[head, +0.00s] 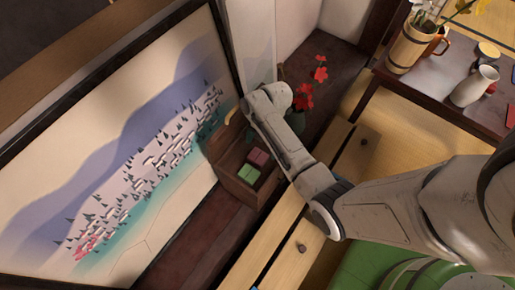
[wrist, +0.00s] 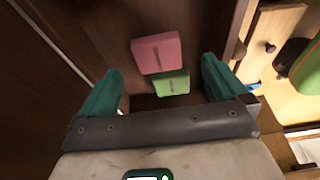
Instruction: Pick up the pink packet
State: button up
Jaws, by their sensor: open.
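The pink packet (head: 258,157) is a small block standing in an open wooden box (head: 233,187) beside a green packet (head: 248,174). In the wrist view the pink packet (wrist: 157,53) shows beyond the green packet (wrist: 168,84), close to it. My gripper (wrist: 161,68) is open, with its two teal fingers spread to the left and right of both packets. Nothing is held, and neither finger visibly touches the pink packet. The gap in depth is hard to judge. In the head view my fingers cannot be made out clearly.
A painted screen (head: 150,120) stands left of the box. Red flowers (head: 304,93) stand behind the box, close to my arm. A low table (head: 440,95) at the upper right holds a wooden mug (head: 407,48) and a white jug (head: 474,86). Drawer fronts with knobs (head: 301,246) lie in front.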

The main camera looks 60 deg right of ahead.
aim_at(258, 156)
jog(key=b+x, duration=0.2)
jog(key=x, duration=0.3)
jog(key=shift+w+a, duration=0.15)
jog(key=shift+c, duration=0.5)
jog(key=shift+r, duration=0.1)
jog(key=c, duration=1)
